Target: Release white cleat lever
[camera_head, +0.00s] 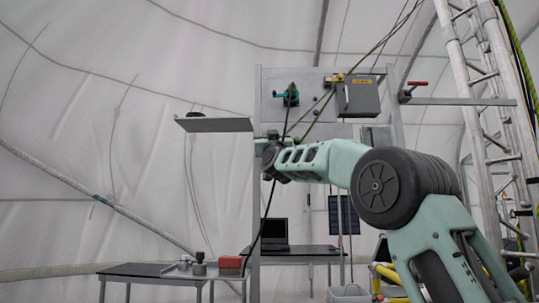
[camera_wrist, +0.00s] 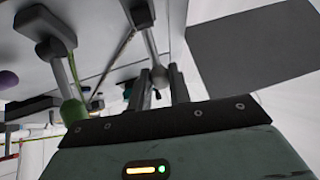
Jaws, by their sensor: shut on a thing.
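In the wrist view, a cleat lever with a pale grey-white rod (camera_wrist: 151,45) runs from a dark mount on the panel (camera_wrist: 95,20) to a round knob (camera_wrist: 159,76). My gripper (camera_wrist: 162,88) has its two dark fingers on either side of the knob end and is shut on it. A second lever with a green end (camera_wrist: 74,110) hangs to the left, apart from the fingers. In the head view, my gripper (camera_head: 270,158) is at the lower left of the panel (camera_head: 308,84), beside the frame post. The white lever is too small or hidden to make out there.
A teal device (camera_head: 290,95) and a grey box (camera_head: 358,97) are on the panel, with ropes crossing it. A flat grey shelf (camera_head: 213,125) juts out left of the post. A red-handled lever (camera_head: 417,84) is at right. Below are tables, a laptop (camera_head: 274,232) and a red box (camera_head: 230,262).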

